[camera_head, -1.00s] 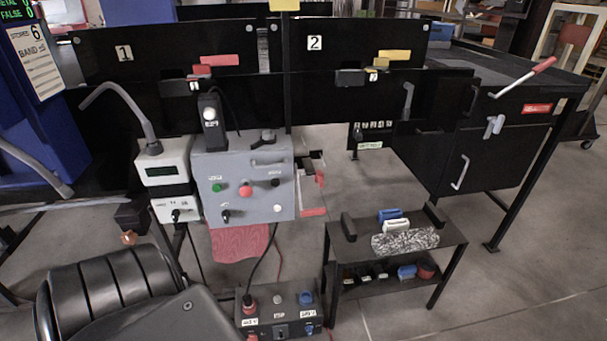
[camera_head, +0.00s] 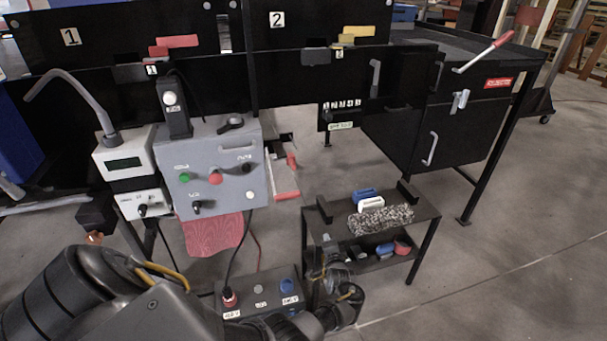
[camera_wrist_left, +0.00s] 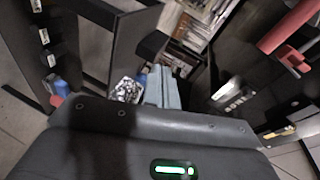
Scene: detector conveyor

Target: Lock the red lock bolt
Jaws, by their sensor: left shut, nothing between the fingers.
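The red lock bolt (camera_head: 178,41) is a red bar with a small red block below its left end. It sits on the black panel marked 1, at the upper left of the head view. A red bar (camera_wrist_left: 288,27) with a red block also shows at the upper right of the left wrist view. My left gripper (camera_head: 332,252) is low in the head view, in front of the small shelf, well below and right of the bolt. It is shut and empty. My right gripper is in neither view.
A yellow bolt (camera_head: 360,31) is on panel 2. A grey control box (camera_head: 225,150) with buttons stands below panel 1. A small black shelf (camera_head: 425,208) holds a speckled pad and blue and white items. A button box (camera_head: 262,287) lies low, close to my left arm.

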